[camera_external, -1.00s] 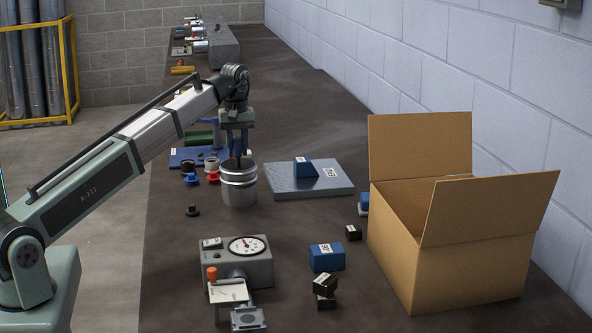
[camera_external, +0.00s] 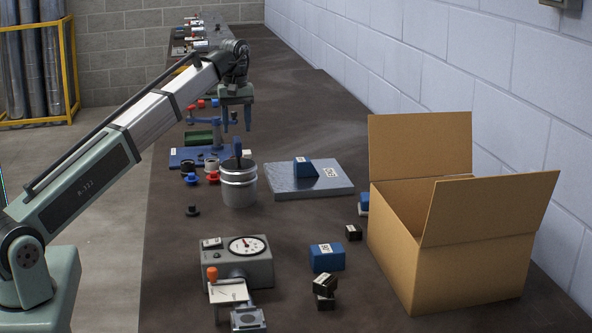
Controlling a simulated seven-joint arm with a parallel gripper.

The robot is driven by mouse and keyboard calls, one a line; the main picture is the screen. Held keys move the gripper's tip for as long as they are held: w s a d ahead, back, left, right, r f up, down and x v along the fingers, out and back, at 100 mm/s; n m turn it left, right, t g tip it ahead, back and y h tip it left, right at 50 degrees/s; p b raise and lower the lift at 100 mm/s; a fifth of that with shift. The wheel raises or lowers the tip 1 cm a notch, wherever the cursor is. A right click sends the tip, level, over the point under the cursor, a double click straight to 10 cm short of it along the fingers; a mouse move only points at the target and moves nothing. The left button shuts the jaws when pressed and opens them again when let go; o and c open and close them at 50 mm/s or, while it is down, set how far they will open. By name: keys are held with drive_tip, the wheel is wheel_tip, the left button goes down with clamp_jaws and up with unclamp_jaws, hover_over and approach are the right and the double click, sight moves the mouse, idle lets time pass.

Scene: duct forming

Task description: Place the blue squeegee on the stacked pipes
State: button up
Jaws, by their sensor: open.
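The stacked pipes (camera_external: 239,190) are a short, silvery metal cylinder standing upright on the dark table. A dark blue piece, which looks like the squeegee (camera_external: 238,150), stands upright at their top. Its lower end is at the pipe mouth, and I cannot tell whether it rests on the rim or sits inside. My gripper (camera_external: 237,124) is open and empty, pointing down above the squeegee and clear of it.
An open cardboard box (camera_external: 445,255) stands at the right. A grey plate (camera_external: 330,184) with a blue block (camera_external: 305,168) lies right of the pipes. A gauge box (camera_external: 240,265) is in front. Small red, blue and black knobs lie left of the pipes.

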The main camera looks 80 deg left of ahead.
sight(239, 140)
drive_tip(key=shift+r, duration=2.75)
